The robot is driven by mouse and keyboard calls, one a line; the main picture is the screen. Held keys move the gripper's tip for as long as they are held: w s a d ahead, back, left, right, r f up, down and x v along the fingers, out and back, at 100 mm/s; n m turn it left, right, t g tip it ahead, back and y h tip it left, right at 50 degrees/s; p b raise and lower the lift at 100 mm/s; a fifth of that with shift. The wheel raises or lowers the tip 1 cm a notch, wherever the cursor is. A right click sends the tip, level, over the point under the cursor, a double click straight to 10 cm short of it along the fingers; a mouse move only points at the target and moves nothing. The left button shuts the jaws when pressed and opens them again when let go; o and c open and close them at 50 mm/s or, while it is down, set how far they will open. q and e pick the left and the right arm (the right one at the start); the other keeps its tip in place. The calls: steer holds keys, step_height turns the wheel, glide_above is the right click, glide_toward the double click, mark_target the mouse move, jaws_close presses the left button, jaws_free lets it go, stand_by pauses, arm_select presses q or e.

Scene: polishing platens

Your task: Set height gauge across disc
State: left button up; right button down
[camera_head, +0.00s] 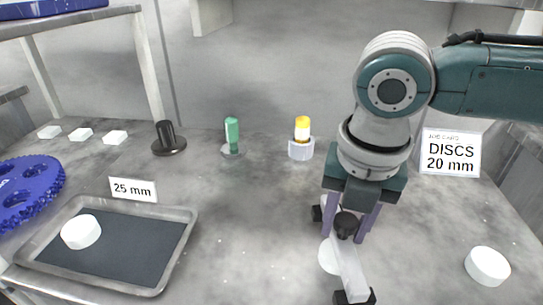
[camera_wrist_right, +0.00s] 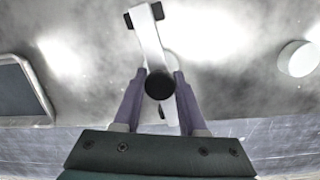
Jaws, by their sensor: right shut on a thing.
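The height gauge (camera_head: 350,272) is a pale bar with black feet at its ends and a black knob (camera_head: 346,222) on top. My right gripper (camera_head: 348,232) is shut on the knob, and the gauge also shows in the right wrist view (camera_wrist_right: 148,42). A white disc (camera_head: 328,258) lies on the bench, partly hidden behind the bar. I cannot tell whether the feet touch the bench. A second white disc (camera_head: 487,266) lies apart at the right, also in the wrist view (camera_wrist_right: 298,58). My left gripper is not in view.
A tray (camera_head: 180,232) by the "25 mm" sign (camera_head: 133,189) holds one white disc (camera_head: 81,232). The job card (camera_head: 450,154) reads "DISCS 20 mm". A blue toothed wheel (camera_head: 30,188), white blocks (camera_head: 80,134), a black stand (camera_head: 168,140) and bottles stand around.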

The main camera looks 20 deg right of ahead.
steer(key=shift+f, duration=0.25)
stand_by(0.5)
steer(key=shift+f, duration=0.3)
stand_by(0.4)
steer(key=shift+c, duration=1.9)
jaws_free()
